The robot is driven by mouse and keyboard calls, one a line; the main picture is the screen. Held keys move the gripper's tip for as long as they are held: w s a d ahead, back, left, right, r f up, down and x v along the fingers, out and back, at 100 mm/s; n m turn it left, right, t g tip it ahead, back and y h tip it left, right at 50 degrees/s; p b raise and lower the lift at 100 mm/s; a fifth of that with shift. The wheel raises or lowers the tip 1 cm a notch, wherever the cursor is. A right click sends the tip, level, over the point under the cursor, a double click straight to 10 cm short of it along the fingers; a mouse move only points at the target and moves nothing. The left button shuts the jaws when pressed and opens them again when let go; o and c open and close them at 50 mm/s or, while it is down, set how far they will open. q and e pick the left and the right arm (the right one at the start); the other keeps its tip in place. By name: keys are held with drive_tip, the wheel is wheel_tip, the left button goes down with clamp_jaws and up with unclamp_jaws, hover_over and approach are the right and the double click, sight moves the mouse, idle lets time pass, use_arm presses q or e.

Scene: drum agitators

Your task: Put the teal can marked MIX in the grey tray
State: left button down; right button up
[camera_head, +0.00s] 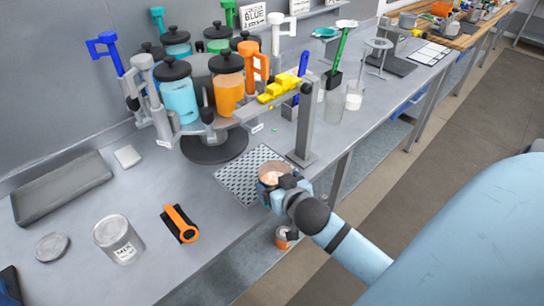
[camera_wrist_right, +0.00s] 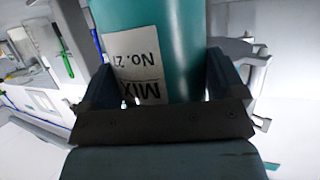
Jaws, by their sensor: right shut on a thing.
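The teal can marked MIX (camera_wrist_right: 150,50) fills the right wrist view between the two fingers of my right gripper (camera_wrist_right: 158,85). Its white label reads upside down there. In the head view my right gripper (camera_head: 283,190) is shut on the can over the front edge of a perforated plate; the can's pinkish-brown top (camera_head: 273,173) shows, its side mostly hidden. I cannot tell whether its base touches the plate. The grey tray (camera_head: 62,187) lies at the left of the bench by the wall and looks empty. My left gripper is not in view.
A carousel with jars (camera_head: 213,145) stands behind the perforated plate (camera_head: 240,180). A grey post with a yellow-topped arm (camera_head: 305,135) rises beside the plate.

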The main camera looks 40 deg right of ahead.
drive_tip(key=w+a+r+n+y+p, duration=0.2)
drive_tip(key=w+a+r+p, duration=0.1)
drive_tip(key=a+r, duration=0.5)
drive_tip(key=shift+a+r+t+y+p, duration=0.2)
drive_tip(key=shift+a+t+y+p, duration=0.15)
drive_tip(key=shift+a+p, duration=0.2)
drive_tip(key=shift+f, duration=0.25)
drive_tip(key=s+d+f+h+b, duration=0.1)
drive_tip(key=s+d+f, duration=0.1)
drive_tip(key=s+d+f+m+h+b, duration=0.1)
drive_tip(key=s+d+f+b, duration=0.1)
drive_tip(key=d+f, duration=0.1)
drive_tip(key=s+d+f+m+h+b, duration=0.1)
drive_tip(key=s+d+f, duration=0.1)
drive_tip(key=s+d, duration=0.1)
drive_tip(key=shift+d+f+b, duration=0.15)
drive_tip(key=shift+f+b, duration=0.2)
drive_tip(key=shift+f, duration=0.05)
drive_tip(key=shift+w, duration=0.1)
